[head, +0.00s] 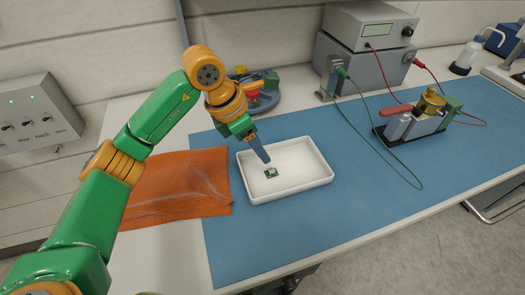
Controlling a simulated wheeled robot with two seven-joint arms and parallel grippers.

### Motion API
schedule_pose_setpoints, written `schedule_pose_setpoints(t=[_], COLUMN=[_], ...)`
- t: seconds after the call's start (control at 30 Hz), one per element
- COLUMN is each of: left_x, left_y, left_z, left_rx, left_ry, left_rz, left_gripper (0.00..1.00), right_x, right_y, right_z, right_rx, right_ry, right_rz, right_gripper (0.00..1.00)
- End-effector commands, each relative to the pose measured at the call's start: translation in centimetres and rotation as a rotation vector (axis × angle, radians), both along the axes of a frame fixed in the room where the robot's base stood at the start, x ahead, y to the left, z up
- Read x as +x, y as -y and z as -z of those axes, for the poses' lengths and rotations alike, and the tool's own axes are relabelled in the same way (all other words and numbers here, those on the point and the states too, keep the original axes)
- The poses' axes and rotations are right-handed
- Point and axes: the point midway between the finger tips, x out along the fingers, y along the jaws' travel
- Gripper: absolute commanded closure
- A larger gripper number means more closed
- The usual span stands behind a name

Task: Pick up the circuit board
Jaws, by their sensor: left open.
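The circuit board (271,173) is a small green piece lying in a shallow white tray (292,194), left of the tray's middle. My left gripper (266,160) comes in from the upper left and points down over the tray. Its fingertips are just above and behind the board in the picture, and it is open. I see a small gap between the fingertips and the board. My right gripper is not in view.
The tray stands on a blue mat (330,225). An orange sheet or bag (180,185) lies to the left. A clamp fixture with a brass part (430,103) stands at the right. Grey instruments (365,65) with red and green cables stand behind. The mat's front is clear.

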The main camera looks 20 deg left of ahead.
Motion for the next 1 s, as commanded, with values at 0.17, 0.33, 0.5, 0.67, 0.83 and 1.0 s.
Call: schedule_pose_setpoints(t=[0.17, 0.33, 0.5, 0.67, 0.83, 1.0], left_x=[0.0, 0.4, 0.6, 0.6, 0.6, 0.6], left_y=[0.7, 1.5, 1.6, 1.6, 1.6, 1.6], left_z=[2.4, 5.6, 6.5, 6.5, 6.4, 6.4], left_rx=[0.000, -0.002, 0.000, 0.000, 0.000, 0.000], left_ry=[-0.008, -0.006, 0.000, 0.000, 0.000, 0.000], left_rz=[0.003, 0.001, 0.001, 0.001, 0.001, 0.001], left_gripper=[0.46, 0.46, 0.46, 0.62, 1.00, 1.00], right_x=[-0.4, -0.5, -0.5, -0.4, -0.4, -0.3], right_y=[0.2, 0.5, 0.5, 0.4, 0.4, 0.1], right_z=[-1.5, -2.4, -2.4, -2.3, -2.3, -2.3], right_rx=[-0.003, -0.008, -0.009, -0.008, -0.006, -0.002], right_ry=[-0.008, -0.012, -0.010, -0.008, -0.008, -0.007], right_rz=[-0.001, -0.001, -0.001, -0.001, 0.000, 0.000], right_gripper=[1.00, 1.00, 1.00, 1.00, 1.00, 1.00])
